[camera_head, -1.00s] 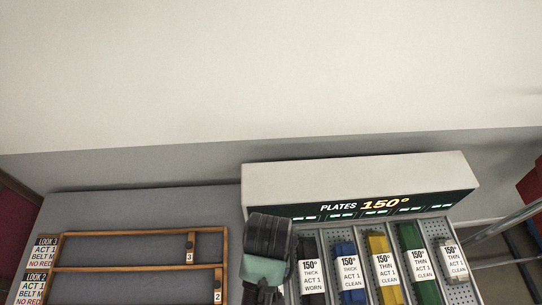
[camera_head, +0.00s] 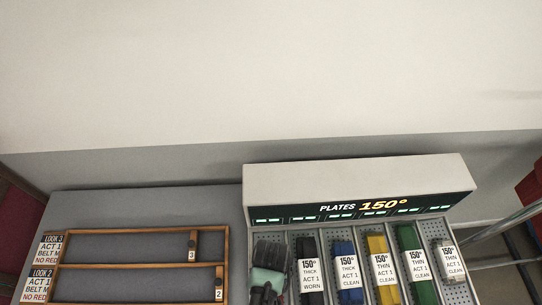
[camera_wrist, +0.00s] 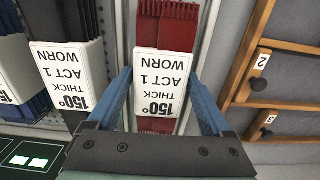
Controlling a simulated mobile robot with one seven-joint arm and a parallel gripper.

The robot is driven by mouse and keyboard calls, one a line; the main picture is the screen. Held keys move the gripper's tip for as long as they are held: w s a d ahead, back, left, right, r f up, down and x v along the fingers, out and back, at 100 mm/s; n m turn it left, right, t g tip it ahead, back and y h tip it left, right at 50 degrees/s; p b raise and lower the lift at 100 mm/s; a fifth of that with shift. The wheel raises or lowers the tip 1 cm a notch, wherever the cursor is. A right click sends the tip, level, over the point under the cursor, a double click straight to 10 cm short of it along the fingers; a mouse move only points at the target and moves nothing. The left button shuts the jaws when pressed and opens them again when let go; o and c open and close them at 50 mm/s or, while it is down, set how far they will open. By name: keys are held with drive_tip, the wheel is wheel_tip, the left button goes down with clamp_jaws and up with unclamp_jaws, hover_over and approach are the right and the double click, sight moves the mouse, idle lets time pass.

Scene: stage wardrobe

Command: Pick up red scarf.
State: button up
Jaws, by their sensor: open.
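The red scarf (camera_wrist: 167,25) lies folded in its slot in the wrist view, under a white label (camera_wrist: 161,80) reading "150° THICK ACT 1 WORN". My gripper (camera_wrist: 158,73) is open, with one blue finger on each side of the scarf and its label. I cannot tell whether the fingers touch the cloth. In the head view my arm's dark and green end (camera_head: 267,280) covers the leftmost slot of the plate rack, and the scarf is hidden there.
The rack headed "PLATES 150°" (camera_head: 358,178) holds black (camera_head: 308,270), blue (camera_head: 345,270), yellow, green and grey labelled items to the right. A wooden-framed tray (camera_head: 140,267) lies to the left. A metal divider separates the black item from the scarf.

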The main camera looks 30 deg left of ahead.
drive_tip(key=shift+f, duration=0.2)
drive_tip(key=c, duration=1.2)
drive_tip(key=shift+r, duration=0.15)
